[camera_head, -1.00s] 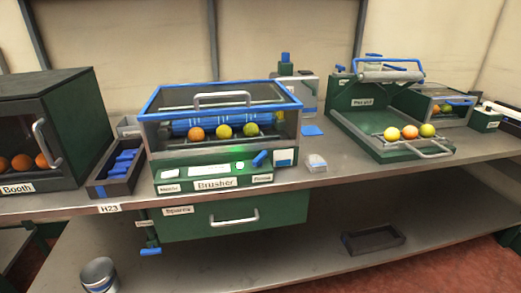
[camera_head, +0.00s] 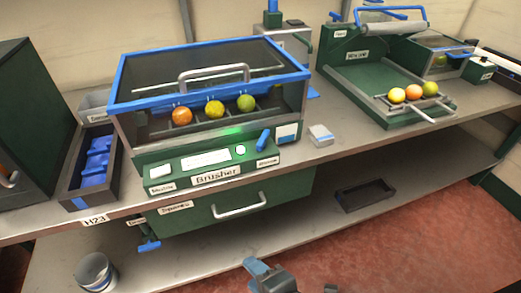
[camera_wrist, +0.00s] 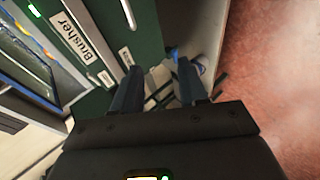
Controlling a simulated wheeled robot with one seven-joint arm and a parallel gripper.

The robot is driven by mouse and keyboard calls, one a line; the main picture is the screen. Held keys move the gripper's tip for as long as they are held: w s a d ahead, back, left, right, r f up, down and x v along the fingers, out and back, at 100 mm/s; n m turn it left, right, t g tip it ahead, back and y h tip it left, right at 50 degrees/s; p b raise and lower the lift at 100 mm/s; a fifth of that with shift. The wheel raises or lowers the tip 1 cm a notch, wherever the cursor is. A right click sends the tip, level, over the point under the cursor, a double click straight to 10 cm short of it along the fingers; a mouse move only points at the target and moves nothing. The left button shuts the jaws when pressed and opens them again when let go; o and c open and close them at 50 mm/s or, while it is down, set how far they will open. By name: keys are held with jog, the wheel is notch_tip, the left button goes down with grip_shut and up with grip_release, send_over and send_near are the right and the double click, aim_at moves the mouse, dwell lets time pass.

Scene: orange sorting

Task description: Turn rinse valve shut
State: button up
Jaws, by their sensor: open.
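The Brusher (camera_head: 215,178) is a green machine with a blue-framed clear lid, and three fruits sit in a row inside. A tilted blue lever (camera_head: 263,139) is on the right of its front panel, above a small label too blurred to read surely. Another blue handle (camera_head: 149,246) hangs below the bench at the left, near a small label. I cannot tell surely which is the rinse valve. My gripper (camera_head: 268,272) is at the bottom edge, low in front of the drawer. In the wrist view my gripper (camera_wrist: 158,78) is open, with nothing clearly between its fingers.
A green drawer (camera_head: 225,215) with a metal handle is under the Brusher. A dark tray (camera_head: 365,195) and a grey can (camera_head: 96,272) are on the lower shelf. A green unit (camera_head: 360,85) with several fruits stands to the right. Red floor lies in front.

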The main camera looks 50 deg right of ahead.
jog(key=w+d+r+n+g+h+p, duration=0.2)
jog(key=w+d+r+n+h, duration=0.25)
jog(key=w, duration=0.45)
jog(key=n+g+h+p, duration=0.3)
jog(key=n+g+h, duration=0.2)
send_near(262, 140)
jog(key=d+f, duration=0.1)
jog(key=d, duration=0.1)
jog(key=shift+t, duration=0.3)
jog(key=x, duration=0.7)
jog(key=shift+w+d+f, duration=0.1)
jog(key=shift+w+d, duration=0.1)
jog(key=shift+c, duration=0.2)
grip_shut()
